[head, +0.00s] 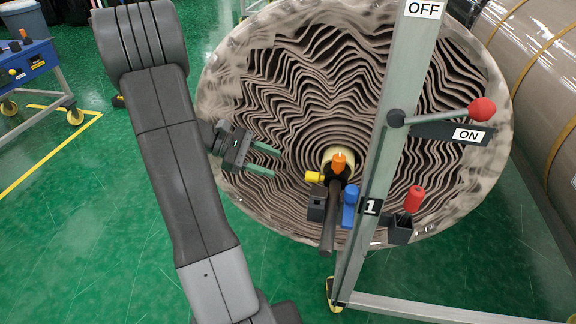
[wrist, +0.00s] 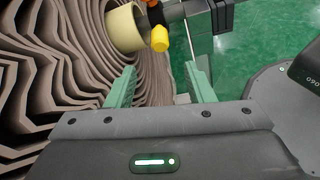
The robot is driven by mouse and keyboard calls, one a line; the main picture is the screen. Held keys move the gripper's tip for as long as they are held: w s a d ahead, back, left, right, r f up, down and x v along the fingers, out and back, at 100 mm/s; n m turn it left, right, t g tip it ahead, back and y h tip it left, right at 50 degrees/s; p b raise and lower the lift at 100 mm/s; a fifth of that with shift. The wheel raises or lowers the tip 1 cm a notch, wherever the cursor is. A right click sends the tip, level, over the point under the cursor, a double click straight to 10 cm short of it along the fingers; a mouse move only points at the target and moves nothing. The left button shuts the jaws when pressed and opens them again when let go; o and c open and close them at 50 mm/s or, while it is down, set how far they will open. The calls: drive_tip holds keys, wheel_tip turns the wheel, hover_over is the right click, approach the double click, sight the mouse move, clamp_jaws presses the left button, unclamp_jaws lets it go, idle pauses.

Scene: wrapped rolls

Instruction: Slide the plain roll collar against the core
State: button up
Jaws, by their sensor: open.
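The big wrapped roll (head: 235,95) faces me with wavy brown layers. Its cream core (head: 329,153) is at the centre and also shows in the wrist view (wrist: 125,28). A dark bar (head: 328,232) sticks out of the core. A fitting with an orange knob (head: 339,162) and a yellow knob (head: 313,177), seemingly the collar, sits on the bar by the core's mouth. I cannot tell if it touches the core. The yellow knob (wrist: 160,38) is clear in the wrist view. My gripper (head: 277,164) is open and empty, left of the core, with green fingers (wrist: 160,75).
A grey post (head: 385,150) with a red-knobbed lever (head: 481,110) and OFF and ON labels stands right of the core. A blue handle (head: 350,205), a red handle (head: 414,198) and dark holders are near it. Another roll (head: 540,60) lies at right.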

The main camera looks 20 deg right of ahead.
sight(314, 177)
drive_tip(key=v, duration=0.4)
drive_tip(key=shift+w+a+r, duration=0.1)
drive_tip(key=shift+a, duration=0.05)
drive_tip(key=shift+p, duration=0.45)
drive_tip(key=s+d+f+m+p, duration=0.1)
drive_tip(key=s+d+f+p, duration=0.1)
drive_tip(key=d, duration=0.3)
drive_tip(key=s+d+f+m+t+h+p, duration=0.1)
drive_tip(key=s+d+f+p, duration=0.1)
drive_tip(key=d+p, duration=0.1)
drive_tip(key=s+d+f+m+t+p, duration=0.1)
drive_tip(key=s+d+f+m+p, duration=0.1)
drive_tip(key=d, duration=0.4)
drive_tip(key=shift+s+d+h+p, duration=0.35)
drive_tip(key=shift+s+h+p, duration=0.05)
drive_tip(key=shift+s+p, duration=0.15)
